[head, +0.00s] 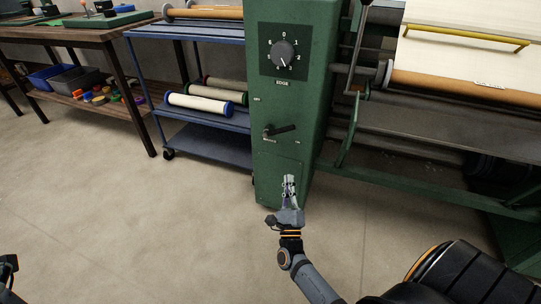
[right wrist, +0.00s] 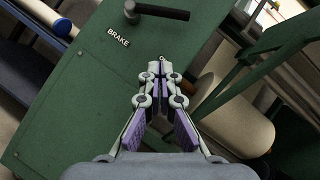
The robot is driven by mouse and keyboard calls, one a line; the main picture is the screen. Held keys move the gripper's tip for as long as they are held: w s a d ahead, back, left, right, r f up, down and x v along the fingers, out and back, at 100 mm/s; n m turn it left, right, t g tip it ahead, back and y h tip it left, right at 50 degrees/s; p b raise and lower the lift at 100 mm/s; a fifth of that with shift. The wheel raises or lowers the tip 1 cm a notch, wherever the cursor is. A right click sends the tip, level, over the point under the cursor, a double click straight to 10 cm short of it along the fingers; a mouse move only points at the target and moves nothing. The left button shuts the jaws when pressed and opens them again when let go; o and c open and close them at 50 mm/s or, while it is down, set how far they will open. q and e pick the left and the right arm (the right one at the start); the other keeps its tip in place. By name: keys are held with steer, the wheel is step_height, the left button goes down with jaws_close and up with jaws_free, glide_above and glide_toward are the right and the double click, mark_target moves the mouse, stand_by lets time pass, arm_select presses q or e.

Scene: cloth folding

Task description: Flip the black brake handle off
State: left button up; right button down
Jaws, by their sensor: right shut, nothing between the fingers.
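The black brake handle (head: 282,130) sticks out from the front of a green machine cabinet (head: 275,185). It points to the right from its pivot, nearly level, towards a small label at right that seems to read ON. A small OFF label (head: 257,99) is above left of the pivot. The handle also shows at the top of the right wrist view (right wrist: 160,12), above the word BRAKE. My right gripper (head: 289,180) is shut and empty, below the handle and apart from it. In the wrist view its fingertips (right wrist: 160,70) partly cover the label. My left gripper's fingers do not show.
A dial (head: 283,54) marked EDGE is above the handle. A blue cart (head: 195,120) with rolls stands left of the cabinet. At right are a cloth roll (head: 470,88) and green frame bars (head: 430,180). The floor (head: 130,220) in front is clear.

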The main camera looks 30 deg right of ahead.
steer(key=shift+s+r+m+h, duration=0.1)
steer(key=shift+m+h, duration=0.3)
steer(key=shift+m, duration=0.6)
steer(key=b, duration=0.1)
glide_toward(280, 129)
steer(key=w+d+r, duration=0.1)
steer(key=w+d, duration=0.3)
steer(key=shift+d+r, duration=0.2)
steer(key=shift+r, duration=0.1)
steer(key=shift+r, duration=0.1)
steer(key=shift+n+p, duration=0.35)
steer(key=shift+n, duration=0.05)
steer(key=shift+r+n+y+p, duration=0.3)
steer(key=shift+n+y+p, duration=0.3)
steer(key=shift+p, duration=0.2)
